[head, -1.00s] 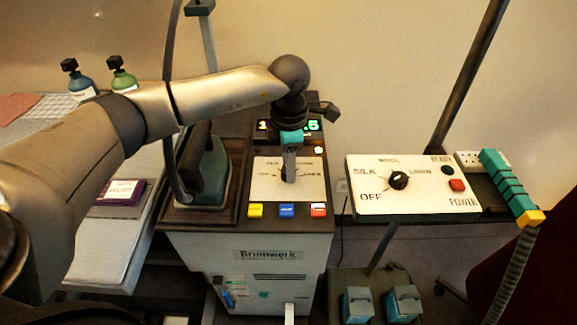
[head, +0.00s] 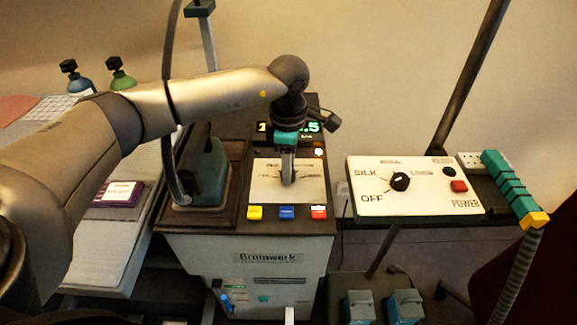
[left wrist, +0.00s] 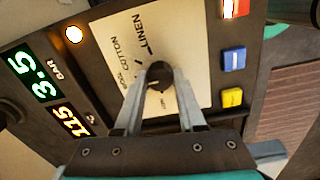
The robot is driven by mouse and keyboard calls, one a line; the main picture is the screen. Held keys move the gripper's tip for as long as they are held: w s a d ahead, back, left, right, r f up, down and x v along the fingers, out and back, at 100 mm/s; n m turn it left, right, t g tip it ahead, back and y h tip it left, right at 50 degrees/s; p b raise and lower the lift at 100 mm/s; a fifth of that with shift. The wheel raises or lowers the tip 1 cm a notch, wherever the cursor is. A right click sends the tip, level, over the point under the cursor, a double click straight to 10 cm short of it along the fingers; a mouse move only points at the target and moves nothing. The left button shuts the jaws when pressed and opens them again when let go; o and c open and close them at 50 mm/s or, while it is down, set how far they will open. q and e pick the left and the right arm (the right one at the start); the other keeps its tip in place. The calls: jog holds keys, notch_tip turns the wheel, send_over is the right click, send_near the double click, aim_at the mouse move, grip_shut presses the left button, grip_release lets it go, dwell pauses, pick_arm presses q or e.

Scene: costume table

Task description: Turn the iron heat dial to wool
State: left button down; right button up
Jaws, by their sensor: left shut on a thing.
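A round black dial (left wrist: 160,75) sits in the middle of a white label plate (left wrist: 191,60) on the ironing station. In the left wrist view the plate reads LINEN and COTTON; other words are small or covered. My left gripper (left wrist: 155,84) comes down from above with its fingers shut on this dial, one on each side. In the head view my left gripper (head: 288,182) hides most of the dial. I cannot clearly read where its pointer stands. My right gripper is not in view.
The iron (head: 211,165) stands left of the plate. Yellow (head: 254,212), blue (head: 287,212) and red (head: 319,212) buttons line the front edge. Lit displays (left wrist: 35,72) are behind. A separate panel (head: 443,200) with another black dial (head: 400,181) stands at right.

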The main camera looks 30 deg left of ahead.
pick_arm(q)
jog(key=c, duration=0.9)
grip_release()
jog(key=shift+c, duration=0.2)
jog(key=o, duration=0.4)
jog(key=shift+o, duration=0.2)
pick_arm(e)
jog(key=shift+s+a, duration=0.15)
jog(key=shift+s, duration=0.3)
pick_arm(q)
notch_tip(320, 180, up, 15)
jog(key=p, duration=0.2)
jog(key=shift+r, duration=0.15)
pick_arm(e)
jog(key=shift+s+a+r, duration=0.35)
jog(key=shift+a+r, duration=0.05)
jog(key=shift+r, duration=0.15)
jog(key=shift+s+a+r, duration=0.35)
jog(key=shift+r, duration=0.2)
pick_arm(q)
jog(key=shift+s, duration=0.1)
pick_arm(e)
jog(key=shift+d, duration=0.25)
